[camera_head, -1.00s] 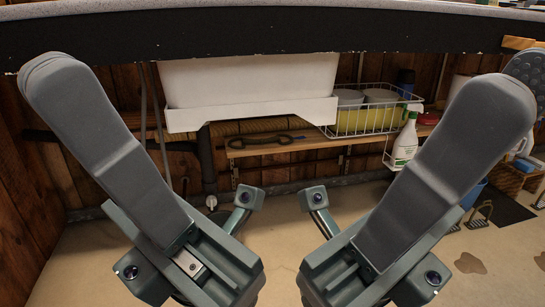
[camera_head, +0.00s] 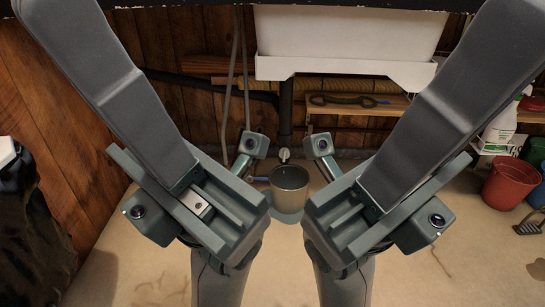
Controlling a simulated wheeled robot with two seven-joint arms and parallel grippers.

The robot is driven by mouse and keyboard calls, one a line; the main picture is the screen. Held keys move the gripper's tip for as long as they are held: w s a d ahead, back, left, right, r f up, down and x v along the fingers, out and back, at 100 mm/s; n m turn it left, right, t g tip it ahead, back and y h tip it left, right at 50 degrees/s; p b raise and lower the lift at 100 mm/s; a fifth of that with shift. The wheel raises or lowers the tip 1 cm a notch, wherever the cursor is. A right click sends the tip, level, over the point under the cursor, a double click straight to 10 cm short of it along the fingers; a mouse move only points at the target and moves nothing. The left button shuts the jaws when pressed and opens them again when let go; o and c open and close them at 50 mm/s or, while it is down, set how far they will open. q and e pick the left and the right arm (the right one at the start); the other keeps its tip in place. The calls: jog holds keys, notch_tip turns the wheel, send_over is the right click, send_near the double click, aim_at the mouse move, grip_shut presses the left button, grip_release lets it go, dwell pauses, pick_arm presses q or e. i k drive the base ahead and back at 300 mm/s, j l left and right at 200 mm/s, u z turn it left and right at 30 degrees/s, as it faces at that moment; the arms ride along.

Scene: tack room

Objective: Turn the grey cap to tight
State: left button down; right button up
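A dark drain pipe (camera_head: 286,112) runs down below the white sink (camera_head: 345,35). A small pale grey round piece (camera_head: 284,154) at its lower end may be the grey cap; it is too small to see how tight it sits. A grey-beige open pot (camera_head: 290,184) stands on the floor just below it. My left gripper (camera_head: 105,85) and my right gripper (camera_head: 435,85) point up towards the camera, nearer than the pipe and to either side of it. Their tips run out of the frame. Each looks shut and empty, and neither touches the pipe.
A low wooden shelf (camera_head: 350,105) runs right of the pipe. A red bucket (camera_head: 511,183) and a spray bottle (camera_head: 500,123) are at the right. A dark draped thing (camera_head: 35,220) is at the left. The pale floor (camera_head: 440,260) is largely clear.

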aim_at(284, 152)
jog(key=i+l+z, duration=0.25)
jog(key=l, duration=0.35)
jog(key=i+l+z, duration=0.2)
jog(key=i+l, duration=0.3)
